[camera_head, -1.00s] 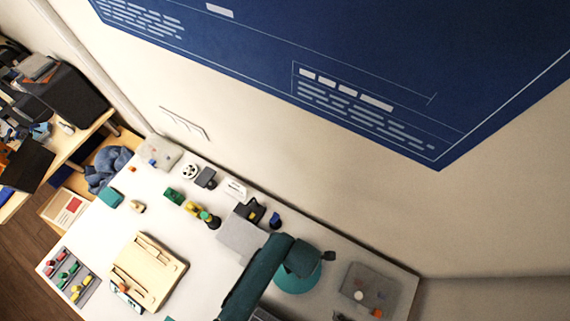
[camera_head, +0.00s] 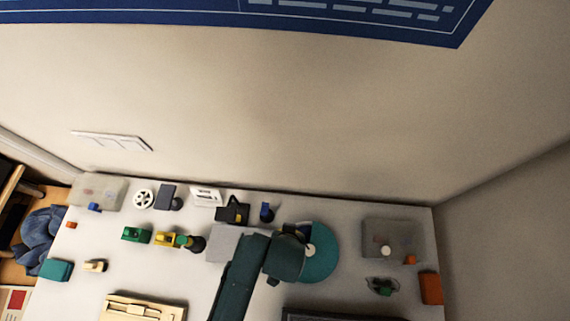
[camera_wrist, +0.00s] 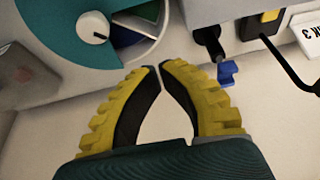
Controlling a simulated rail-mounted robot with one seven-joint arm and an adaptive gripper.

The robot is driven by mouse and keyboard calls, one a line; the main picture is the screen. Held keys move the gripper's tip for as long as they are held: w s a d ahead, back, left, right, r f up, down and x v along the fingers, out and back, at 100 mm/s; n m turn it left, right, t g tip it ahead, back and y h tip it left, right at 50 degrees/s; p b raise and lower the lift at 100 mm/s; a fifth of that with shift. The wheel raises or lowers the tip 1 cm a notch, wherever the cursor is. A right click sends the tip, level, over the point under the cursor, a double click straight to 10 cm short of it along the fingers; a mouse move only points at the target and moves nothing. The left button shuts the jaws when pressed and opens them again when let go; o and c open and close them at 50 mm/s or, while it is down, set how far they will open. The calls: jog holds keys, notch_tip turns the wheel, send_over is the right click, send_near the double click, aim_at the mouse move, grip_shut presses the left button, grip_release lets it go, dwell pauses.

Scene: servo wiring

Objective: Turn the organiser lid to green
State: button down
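The organiser is a round unit with a teal lid (camera_wrist: 62,28) at the upper left of the wrist view. A pale central knob (camera_wrist: 95,27) with a dark mark sits on it. The lid's open sector shows wedges, one dark blue and others pale or greenish; exact colours are hard to tell. In the head view the teal lid (camera_head: 322,262) lies at the right of the table, partly covered by my arm. My gripper (camera_wrist: 160,67) has yellow ribbed fingers with black pads. Its tips meet or nearly meet, with nothing between them, apart from the lid in the picture. The head view hides the fingers.
A blue connector (camera_wrist: 228,72) and a black-and-yellow device (camera_wrist: 262,25) with a cable are at the wrist view's upper right. A grey translucent box (camera_head: 393,237) stands right of the lid. An orange block (camera_head: 430,288) and small parts are nearby. The wall rises behind the table.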

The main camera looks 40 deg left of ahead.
jog(key=b+x, duration=0.2)
jog(key=x, duration=0.8)
jog(key=shift+w+f, duration=0.15)
jog(key=shift+f, duration=0.1)
jog(key=s+d, duration=0.1)
jog(key=s+d+p, duration=0.1)
jog(key=s, duration=0.1)
jog(key=shift+s+d+r, duration=0.1)
jog(key=shift+d+r, duration=0.05)
jog(key=shift+r, duration=0.05)
jog(key=shift+s+r+n+p, duration=0.1)
jog(key=shift+s+n+p, duration=0.2)
jog(key=shift+p, duration=0.1)
jog(key=shift+s+d+n+p, duration=0.2)
jog(key=shift+n+p, duration=0.3)
jog(key=shift+p, duration=0.1)
